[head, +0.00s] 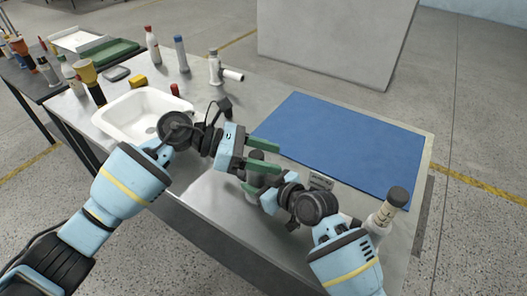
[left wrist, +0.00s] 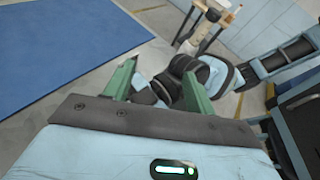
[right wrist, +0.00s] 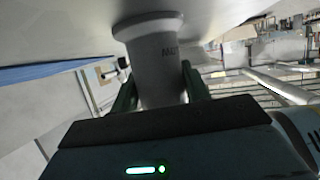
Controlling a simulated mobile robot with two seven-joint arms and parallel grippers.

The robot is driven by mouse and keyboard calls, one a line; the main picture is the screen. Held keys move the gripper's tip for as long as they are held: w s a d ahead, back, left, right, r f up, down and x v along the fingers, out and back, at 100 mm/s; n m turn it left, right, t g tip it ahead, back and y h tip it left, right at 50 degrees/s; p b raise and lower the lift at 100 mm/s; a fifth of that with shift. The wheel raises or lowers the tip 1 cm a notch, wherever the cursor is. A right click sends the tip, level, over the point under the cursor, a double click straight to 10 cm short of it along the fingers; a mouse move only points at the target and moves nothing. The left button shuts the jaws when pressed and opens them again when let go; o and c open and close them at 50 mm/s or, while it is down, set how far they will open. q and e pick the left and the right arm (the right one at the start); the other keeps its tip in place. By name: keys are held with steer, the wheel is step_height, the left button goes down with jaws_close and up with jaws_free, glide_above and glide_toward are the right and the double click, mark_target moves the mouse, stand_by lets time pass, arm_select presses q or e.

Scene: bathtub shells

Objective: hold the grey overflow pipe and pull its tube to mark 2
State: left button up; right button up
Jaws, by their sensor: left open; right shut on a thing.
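The grey overflow pipe (head: 256,172) stands at the table's front edge, below my left fingers in the head view and partly covered by them and by my right gripper. In the right wrist view its pale grey body (right wrist: 160,65) has a wide flange and partly legible lettering. My right gripper (right wrist: 156,85) is shut around this body. My left gripper (head: 270,155) is open and empty, with its green fingers over the pipe's upper end. In the left wrist view its fingers (left wrist: 158,80) are spread, with my right arm behind them. I cannot make out the tube's marks.
A blue mat (head: 345,145) covers the table's right part. A white basin (head: 143,112) lies left. A white fitting (head: 218,68) and bottles stand at the back. Another pale pipe with a dark cap (head: 385,213) stands at the front right. A small label (head: 321,180) is near the right gripper.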

arm_select(q)
steer(key=a+f+n+t+h, duration=0.35)
steer(key=a+t, duration=0.45)
steer(key=a, duration=0.4)
steer(key=shift+y, duration=0.35)
steer(key=x, duration=1.2)
steer(key=shift+w+d+f, duration=0.2)
steer(key=shift+w+f, duration=0.1)
steer(key=shift+w, duration=0.05)
jaws_close()
steer(key=shift+r, duration=0.1)
